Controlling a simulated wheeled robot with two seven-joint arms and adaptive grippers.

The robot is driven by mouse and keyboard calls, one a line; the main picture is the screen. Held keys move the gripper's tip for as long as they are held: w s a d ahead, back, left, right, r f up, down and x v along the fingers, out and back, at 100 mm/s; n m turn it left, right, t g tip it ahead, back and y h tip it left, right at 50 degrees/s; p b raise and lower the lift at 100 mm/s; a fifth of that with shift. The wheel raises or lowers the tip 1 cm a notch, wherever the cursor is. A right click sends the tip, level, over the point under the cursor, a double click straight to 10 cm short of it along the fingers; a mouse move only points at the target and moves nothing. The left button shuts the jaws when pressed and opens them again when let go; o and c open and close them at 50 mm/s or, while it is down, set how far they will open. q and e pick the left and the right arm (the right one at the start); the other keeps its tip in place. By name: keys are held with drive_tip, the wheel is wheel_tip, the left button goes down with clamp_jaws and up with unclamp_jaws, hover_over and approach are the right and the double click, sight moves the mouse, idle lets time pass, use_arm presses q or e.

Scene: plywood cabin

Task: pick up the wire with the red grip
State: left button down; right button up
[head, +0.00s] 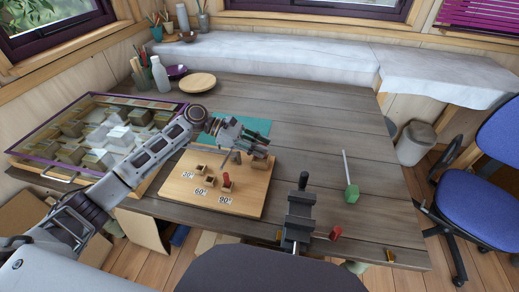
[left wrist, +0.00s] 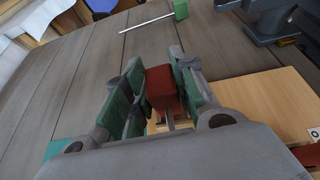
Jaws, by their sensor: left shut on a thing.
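My left gripper (head: 250,143) is over the far right part of the wooden board. In the left wrist view, its green-padded fingers (left wrist: 160,90) are shut on a red block-shaped grip (left wrist: 162,88). A short bit of thin grey wire (left wrist: 169,121) shows below this grip; the rest of it is hidden. In the head view the fingers hide the held grip. A second red piece (head: 226,183) stands in a small block by the 90° label, and a red piece also shows at the lower right of the left wrist view (left wrist: 308,154). My right gripper is not in view.
The wooden board (head: 250,200) bears small holed blocks and angle labels. A dark vise (head: 299,215) sits at the table's front edge. A green-gripped rod (head: 351,192) lies to its right, and another red piece (head: 335,233) is near the edge. The table's right rear is clear.

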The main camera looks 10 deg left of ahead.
use_arm(q)
wheel_tip(320, 180, up, 26)
drive_tip(key=p, duration=0.3)
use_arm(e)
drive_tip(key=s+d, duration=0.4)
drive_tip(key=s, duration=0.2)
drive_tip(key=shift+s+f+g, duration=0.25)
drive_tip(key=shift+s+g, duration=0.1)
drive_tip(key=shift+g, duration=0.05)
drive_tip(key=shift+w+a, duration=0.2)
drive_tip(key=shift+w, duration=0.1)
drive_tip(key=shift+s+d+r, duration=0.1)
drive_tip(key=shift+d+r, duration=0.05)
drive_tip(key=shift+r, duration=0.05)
